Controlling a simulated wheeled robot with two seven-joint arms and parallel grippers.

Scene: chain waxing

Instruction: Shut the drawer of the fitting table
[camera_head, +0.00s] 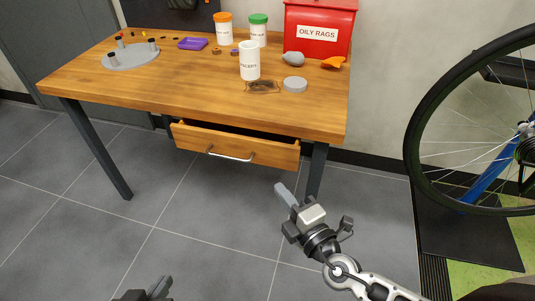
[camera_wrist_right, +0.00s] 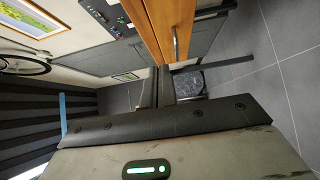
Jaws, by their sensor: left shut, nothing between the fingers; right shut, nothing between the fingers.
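The fitting table (camera_head: 130,88) has a wooden top and dark legs. Its drawer (camera_head: 234,146) stands partly open below the front edge, with a dark gap above its front panel. A silver bar handle (camera_head: 231,156) is on that panel. My right gripper (camera_head: 283,192) is shut and empty, in front of and below the drawer's right end, apart from it. In the right wrist view the fingers (camera_wrist_right: 166,88) point towards wood with the handle (camera_wrist_right: 176,43) near it. My left gripper (camera_head: 160,287) is shut and empty at the bottom edge, mostly cut off by the frame.
On the tabletop are a red oily rags box (camera_head: 318,32), a white jar with an orange lid (camera_head: 224,29), one with a green lid (camera_head: 258,30), an open white jar (camera_head: 249,62) and a purple tray (camera_head: 192,43). A bike wheel (camera_head: 415,140) stands right. Floor before the drawer is clear.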

